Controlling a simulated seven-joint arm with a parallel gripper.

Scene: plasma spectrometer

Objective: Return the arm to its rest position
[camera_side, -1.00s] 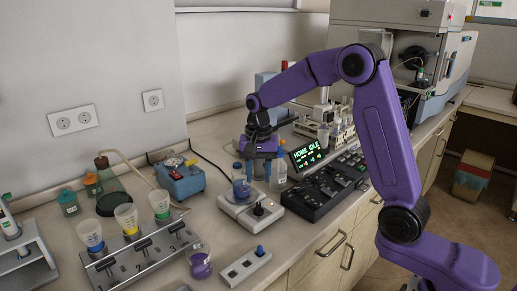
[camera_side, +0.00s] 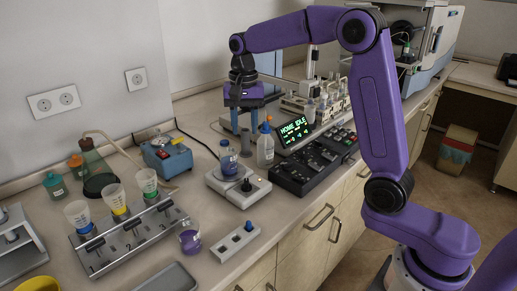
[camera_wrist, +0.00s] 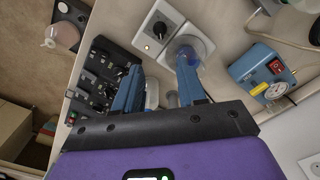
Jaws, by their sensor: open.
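My purple arm reaches over the bench from the right in the side view. My gripper (camera_side: 244,122) points down with its two blue fingers apart. It hangs above the bench, higher than and behind the blue-labelled bottle (camera_side: 228,158), which stands on the white stirrer plate (camera_side: 238,187). Nothing shows between the fingers in the side view. In the wrist view, the blue fingers of my gripper (camera_wrist: 160,88) are spread. The stirrer (camera_wrist: 158,30) and the bottle lie beyond the fingertips.
A wash bottle (camera_side: 265,147) with an orange tip stands close to my gripper. The black control panel (camera_side: 300,170) and green display (camera_side: 293,129) are to the right. A funnel rack (camera_side: 135,237), purple-filled beaker (camera_side: 190,238) and blue pump (camera_side: 166,158) are to the left.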

